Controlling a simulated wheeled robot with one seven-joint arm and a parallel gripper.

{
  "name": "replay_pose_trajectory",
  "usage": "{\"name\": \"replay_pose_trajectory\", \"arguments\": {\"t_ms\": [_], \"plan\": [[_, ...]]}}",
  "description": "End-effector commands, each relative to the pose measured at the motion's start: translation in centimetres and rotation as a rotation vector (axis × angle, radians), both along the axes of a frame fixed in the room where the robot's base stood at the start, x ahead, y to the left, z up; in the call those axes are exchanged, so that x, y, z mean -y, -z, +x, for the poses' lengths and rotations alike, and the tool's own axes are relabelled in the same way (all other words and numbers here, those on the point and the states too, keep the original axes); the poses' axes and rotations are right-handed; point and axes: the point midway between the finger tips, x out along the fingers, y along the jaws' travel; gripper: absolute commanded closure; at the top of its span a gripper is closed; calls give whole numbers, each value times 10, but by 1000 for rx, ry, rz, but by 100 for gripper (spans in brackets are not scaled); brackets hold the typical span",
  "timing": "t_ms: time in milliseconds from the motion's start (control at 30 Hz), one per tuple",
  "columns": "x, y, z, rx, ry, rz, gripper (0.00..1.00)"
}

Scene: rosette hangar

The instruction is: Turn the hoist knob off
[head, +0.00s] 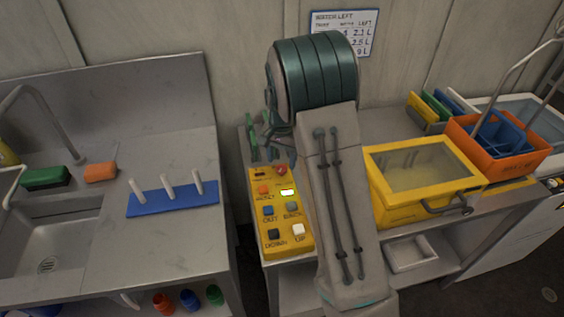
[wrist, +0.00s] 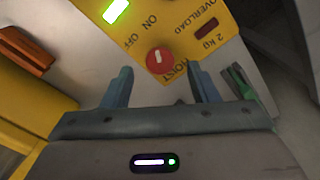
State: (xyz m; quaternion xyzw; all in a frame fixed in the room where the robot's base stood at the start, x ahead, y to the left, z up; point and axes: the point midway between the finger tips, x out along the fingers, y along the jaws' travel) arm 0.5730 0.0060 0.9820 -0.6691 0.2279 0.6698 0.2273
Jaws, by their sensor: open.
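The hoist knob (wrist: 160,61) is a round red knob with a short white mark, on a yellow control panel (wrist: 190,12). The mark points roughly up in the wrist view, nearer the ON label than the OFF label. The knob also shows in the head view (head: 281,170), at the panel's far end. My gripper (wrist: 160,70) is open, with one finger on each side of the knob in the picture. Nothing is between the fingers but the view of the knob; contact cannot be told. In the head view my arm partly hides the gripper.
A yellow lidded box (head: 400,211) stands right of my arm. An orange crate (head: 520,164) is farther right. A sink counter (head: 150,245) is at the left.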

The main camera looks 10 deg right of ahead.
Motion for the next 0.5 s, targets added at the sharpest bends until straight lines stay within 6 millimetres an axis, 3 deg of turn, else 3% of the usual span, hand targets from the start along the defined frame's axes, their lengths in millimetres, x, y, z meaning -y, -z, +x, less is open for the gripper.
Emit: {"name": "replay_pose_trajectory", "arguments": {"t_ms": [200,500], "plan": [[0,23,0,-1,0,1,46],[0,29,0,1,-1,0,46]]}}
